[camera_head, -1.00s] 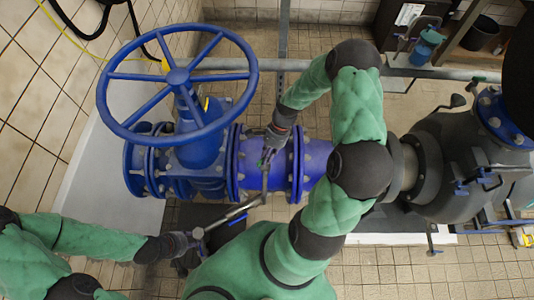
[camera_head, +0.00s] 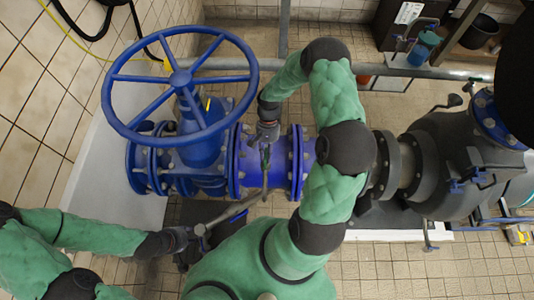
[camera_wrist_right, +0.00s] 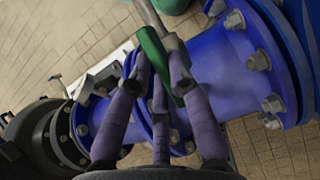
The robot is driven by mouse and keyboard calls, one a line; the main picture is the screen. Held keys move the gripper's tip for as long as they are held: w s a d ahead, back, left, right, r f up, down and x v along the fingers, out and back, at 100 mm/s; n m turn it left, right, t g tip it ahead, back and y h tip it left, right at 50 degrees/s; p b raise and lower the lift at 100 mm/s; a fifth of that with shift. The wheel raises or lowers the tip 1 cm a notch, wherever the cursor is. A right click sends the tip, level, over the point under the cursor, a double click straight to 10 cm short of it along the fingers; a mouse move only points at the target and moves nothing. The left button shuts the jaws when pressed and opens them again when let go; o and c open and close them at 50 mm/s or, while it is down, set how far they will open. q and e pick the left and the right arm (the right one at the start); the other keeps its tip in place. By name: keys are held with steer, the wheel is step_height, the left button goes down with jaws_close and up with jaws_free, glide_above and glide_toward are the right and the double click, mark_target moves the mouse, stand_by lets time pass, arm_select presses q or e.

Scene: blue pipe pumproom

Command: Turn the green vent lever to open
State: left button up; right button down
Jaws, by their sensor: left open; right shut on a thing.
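The green vent lever (camera_wrist_right: 154,60) shows in the right wrist view, between the purple fingers of my right gripper (camera_wrist_right: 168,72). The gripper is shut on it. In the head view my right gripper (camera_head: 267,140) is over the blue pipe beside the flange, and its fingers mostly hide the lever. A thin grey vent pipe (camera_head: 238,207) runs from there down to the left. My left gripper (camera_head: 198,235) is open close to the lower end of that pipe; I cannot tell whether it touches it.
A large blue handwheel (camera_head: 180,78) stands on a valve left of my right gripper. Blue flanges with bolts (camera_head: 297,160) lie close on the right. A dark grey pump body (camera_head: 440,170) is at the right. Tiled floor (camera_head: 400,280) is open at the lower right.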

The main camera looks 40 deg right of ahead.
steer(key=shift+n, duration=0.4)
steer(key=c, duration=1.1)
jaws_free()
steer(key=shift+c, duration=0.2)
steer(key=shift+w+r, duration=0.1)
steer(key=shift+w+d+r, duration=0.1)
steer(key=shift+w+r, duration=0.05)
steer(key=shift+r, duration=0.1)
steer(key=shift+v, duration=1.2)
steer(key=w+d, duration=0.7)
steer(key=w, duration=0.2)
steer(key=shift+d, duration=0.15)
steer(key=shift+w+f, duration=0.1)
steer(key=shift+w, duration=0.05)
